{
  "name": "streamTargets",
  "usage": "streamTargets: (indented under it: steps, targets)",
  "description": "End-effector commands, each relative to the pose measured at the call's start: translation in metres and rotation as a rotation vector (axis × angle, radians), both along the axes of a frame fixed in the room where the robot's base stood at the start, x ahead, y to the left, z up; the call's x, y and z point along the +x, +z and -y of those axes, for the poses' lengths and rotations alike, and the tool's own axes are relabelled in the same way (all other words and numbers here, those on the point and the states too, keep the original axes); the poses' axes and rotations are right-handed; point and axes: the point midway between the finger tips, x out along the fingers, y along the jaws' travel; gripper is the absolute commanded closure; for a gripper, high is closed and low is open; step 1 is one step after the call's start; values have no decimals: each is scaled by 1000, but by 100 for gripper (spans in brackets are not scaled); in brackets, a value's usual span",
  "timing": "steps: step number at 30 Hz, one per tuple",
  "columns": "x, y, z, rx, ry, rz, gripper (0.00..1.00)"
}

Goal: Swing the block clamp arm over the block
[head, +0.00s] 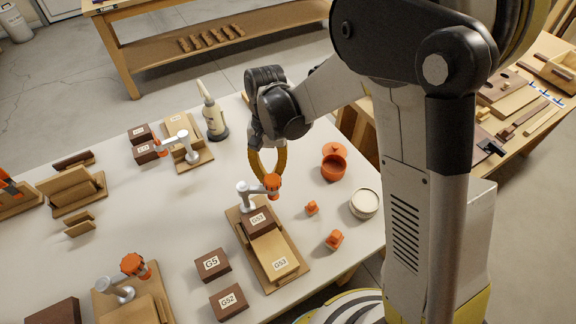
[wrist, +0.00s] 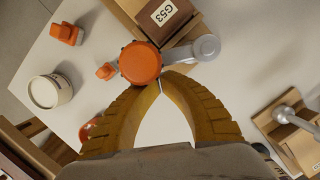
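The block clamp has a grey post (head: 246,197) with a short grey arm ending in an orange knob (head: 272,181). It stands at the far end of a wooden fixture (head: 285,280), which holds a dark brown block (head: 258,221). The arm points right, beside the block's far end and not over its top. In the wrist view, the knob (wrist: 140,63) is in front of the fingertips, the post (wrist: 207,47) is to the right, and the labelled block (wrist: 165,15) is behind. My gripper (wrist: 160,83) has its yellow fingertips together at the knob's near edge, with nothing visible between them.
Small orange pieces (head: 334,240), an orange cup (head: 334,164) and a white round tin (head: 364,203) stand right of the fixture. Loose brown blocks (head: 212,265) lie left. A second clamp fixture (head: 185,150) and a bottle (head: 211,115) stand farther back.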

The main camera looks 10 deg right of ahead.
Motion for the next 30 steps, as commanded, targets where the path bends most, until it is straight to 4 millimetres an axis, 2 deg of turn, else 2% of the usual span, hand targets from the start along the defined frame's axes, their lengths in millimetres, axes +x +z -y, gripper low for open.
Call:
streamTargets:
  steps: [21, 30]
  targets:
    - [-49, 0, -9, 0, -659, 0, 100]
    - [-63, 0, -17, 0, -885, 0, 100]
